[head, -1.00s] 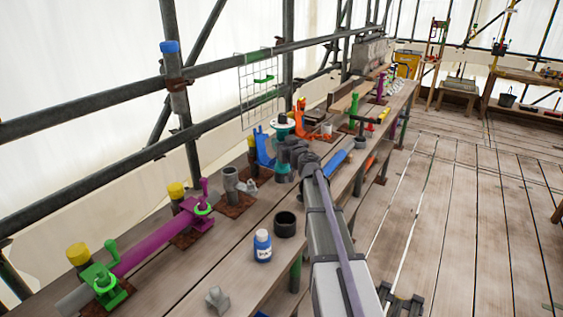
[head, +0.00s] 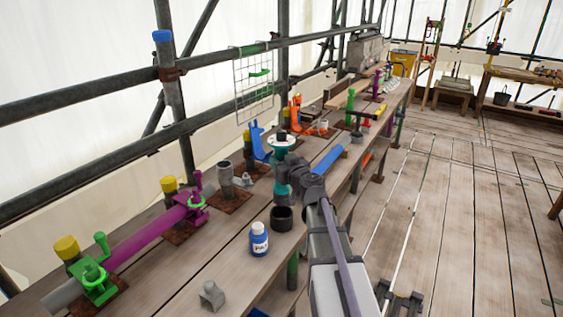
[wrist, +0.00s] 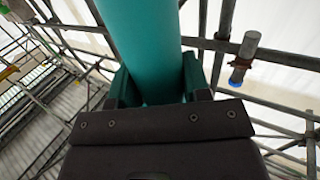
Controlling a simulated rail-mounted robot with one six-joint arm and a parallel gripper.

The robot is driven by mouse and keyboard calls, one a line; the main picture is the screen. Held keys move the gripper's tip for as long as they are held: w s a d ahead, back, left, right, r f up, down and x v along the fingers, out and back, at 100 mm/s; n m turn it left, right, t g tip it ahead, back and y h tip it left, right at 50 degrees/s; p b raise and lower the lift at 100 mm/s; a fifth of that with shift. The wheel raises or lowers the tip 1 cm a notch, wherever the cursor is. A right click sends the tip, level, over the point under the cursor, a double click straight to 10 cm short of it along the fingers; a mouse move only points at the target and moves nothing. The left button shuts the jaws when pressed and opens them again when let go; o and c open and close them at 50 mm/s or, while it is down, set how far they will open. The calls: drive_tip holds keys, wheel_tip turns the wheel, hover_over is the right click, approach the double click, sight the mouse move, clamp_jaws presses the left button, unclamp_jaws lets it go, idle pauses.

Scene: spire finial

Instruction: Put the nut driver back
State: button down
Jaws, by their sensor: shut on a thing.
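My gripper (wrist: 158,92) is shut on a teal round shaft, which I take to be the nut driver (wrist: 145,40). The shaft runs out of the wrist view at the top, so its end is hidden there. In the head view my gripper (head: 284,172) is small, at the end of my grey arm, with teal showing around it. A pale disc with a dark top (head: 284,141) shows just above it. A black open cup (head: 282,217) stands on the bench just below the gripper in the picture. I cannot tell whether the teal part is over or behind it.
A blue bottle (head: 259,239) stands close left of the cup. A blue cylinder (head: 328,158) lies to the right. Scaffold rails run behind.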

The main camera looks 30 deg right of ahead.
sight(286, 193)
drive_tip(key=shift+f+b, duration=5.1)
drive_tip(key=shift+f, duration=0.25)
drive_tip(key=shift+c, duration=2.4)
unclamp_jaws()
drive_tip(key=shift+o, duration=0.2)
drive_tip(key=o, duration=0.4)
drive_tip(key=shift+o, duration=0.2)
drive_tip(key=shift+f+b, duration=0.6)
